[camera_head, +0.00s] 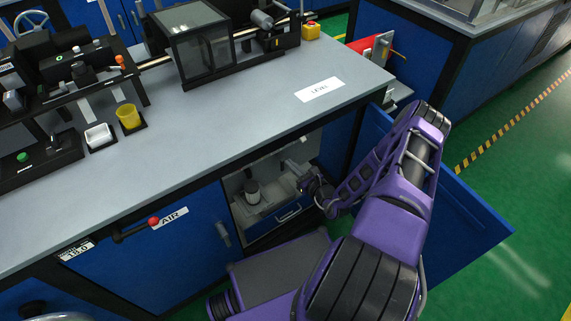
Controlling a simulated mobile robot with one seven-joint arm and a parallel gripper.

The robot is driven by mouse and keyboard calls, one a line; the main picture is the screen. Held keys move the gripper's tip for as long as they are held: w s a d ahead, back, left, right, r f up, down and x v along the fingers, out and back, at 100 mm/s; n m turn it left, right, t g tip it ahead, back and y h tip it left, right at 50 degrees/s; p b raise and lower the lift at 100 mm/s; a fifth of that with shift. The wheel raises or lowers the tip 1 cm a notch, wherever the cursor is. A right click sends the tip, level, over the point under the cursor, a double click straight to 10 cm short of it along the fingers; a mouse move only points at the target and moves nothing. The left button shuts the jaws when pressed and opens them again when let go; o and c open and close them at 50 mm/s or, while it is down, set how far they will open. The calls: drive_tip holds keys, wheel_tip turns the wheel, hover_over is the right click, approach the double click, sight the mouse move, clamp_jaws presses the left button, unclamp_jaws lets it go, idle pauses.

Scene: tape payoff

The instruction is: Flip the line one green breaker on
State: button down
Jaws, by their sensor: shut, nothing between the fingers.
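I cannot make out the line one green breaker in this view. My purple arm reaches to the open cabinet under the bench, and my gripper (297,173) is at the right side of its opening. The gripper is small here and appears shut, with nothing seen in it. Inside the cabinet (238,208), a dark-and-white cylinder (252,191) stands on a light surface, left of my gripper and apart from it. My wrist and arm hide part of the cabinet's right side.
The blue cabinet door (465,215) hangs open right of my arm. The bench top (215,125) is above the opening. A red-knobbed AIR lever (154,222) sticks out left. A yellow cup (129,117) and a white tray (99,136) stand on the bench. Green floor is free at right.

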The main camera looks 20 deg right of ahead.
drive_tip(key=s+d+r, duration=0.1)
drive_tip(key=s+r, duration=0.4)
drive_tip(key=shift+s+d+r+p, duration=0.15)
drive_tip(key=shift+r+p, duration=0.05)
drive_tip(key=shift+p, duration=0.25)
